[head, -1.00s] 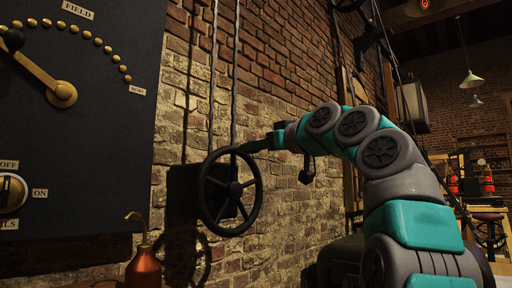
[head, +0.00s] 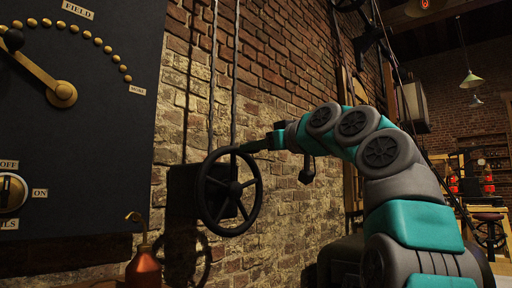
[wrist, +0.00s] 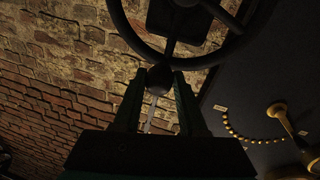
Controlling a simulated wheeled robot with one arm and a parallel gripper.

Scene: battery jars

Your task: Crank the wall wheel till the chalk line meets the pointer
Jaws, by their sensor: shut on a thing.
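The black wall wheel (head: 257,200) with spokes stands out from a dark mount on the brick wall. It also shows at the top of the wrist view (wrist: 200,62). My gripper (head: 243,149) is at the wheel's upper right rim. In the wrist view, my gripper (wrist: 159,84) is shut on the wheel's dark round handle (wrist: 160,79), which sits between its two fingers. A thin pale strip shows between the fingers below the handle; I cannot tell what it is. I cannot make out the chalk line or the pointer in either view.
A dark panel (head: 100,150) with a brass lever and studs fills the left. A copper oil can (head: 144,270) stands below the wheel to the left. Two ropes or chains (head: 234,80) run up from the wheel along the brick wall.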

